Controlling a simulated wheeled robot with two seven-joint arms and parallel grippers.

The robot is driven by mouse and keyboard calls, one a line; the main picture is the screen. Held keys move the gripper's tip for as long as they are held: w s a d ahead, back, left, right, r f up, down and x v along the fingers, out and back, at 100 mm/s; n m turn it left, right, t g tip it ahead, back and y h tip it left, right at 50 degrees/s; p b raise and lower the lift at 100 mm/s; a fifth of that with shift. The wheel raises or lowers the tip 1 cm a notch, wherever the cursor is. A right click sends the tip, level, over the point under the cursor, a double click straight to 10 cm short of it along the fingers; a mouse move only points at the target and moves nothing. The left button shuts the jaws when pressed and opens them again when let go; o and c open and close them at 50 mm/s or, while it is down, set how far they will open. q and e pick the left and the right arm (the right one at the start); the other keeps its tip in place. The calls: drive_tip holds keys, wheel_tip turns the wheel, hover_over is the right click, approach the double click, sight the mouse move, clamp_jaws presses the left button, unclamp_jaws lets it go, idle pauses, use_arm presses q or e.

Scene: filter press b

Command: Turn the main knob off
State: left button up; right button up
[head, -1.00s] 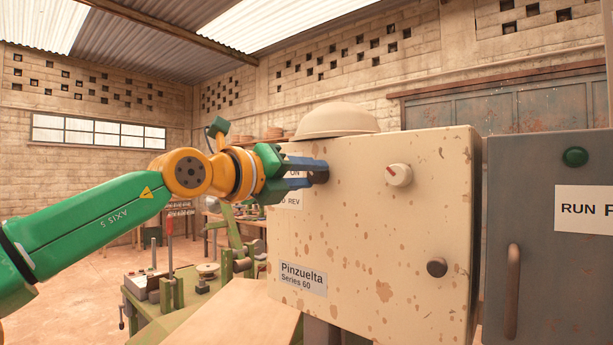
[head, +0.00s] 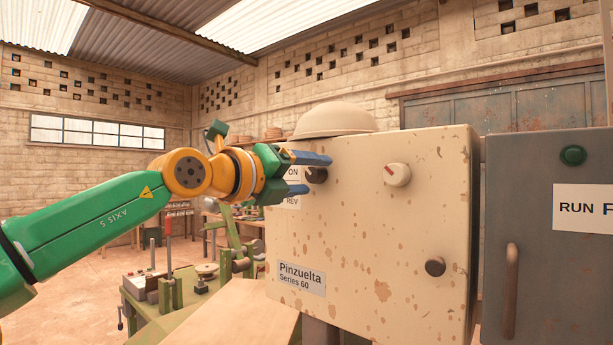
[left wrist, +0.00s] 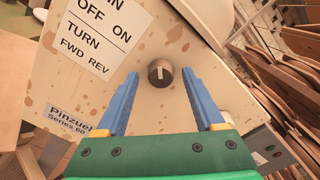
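A cream control box (head: 370,240) stands in front of me with a dark round knob (head: 317,175) at its upper left. The knob also shows in the left wrist view (left wrist: 160,72), with a pale pointer line on its face running about upright in that picture. A label (left wrist: 95,38) beside it reads OFF, ON, TURN, FWD, REV, its top word partly cut off. My left gripper (head: 319,174) is open, one blue finger on each side of the dark knob, with gaps between fingers and knob. My right gripper is not in view.
A cream knob with a red mark (head: 397,174) sits right of the dark knob, and a brown knob (head: 435,266) lower right. A pale domed object (head: 335,119) rests on the box. A grey cabinet (head: 550,280) with a green button stands at right.

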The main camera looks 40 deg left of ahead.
use_arm(q)
drive_tip(key=s+b, duration=0.3)
drive_tip(key=s, duration=0.4)
drive_tip(key=shift+a, duration=0.3)
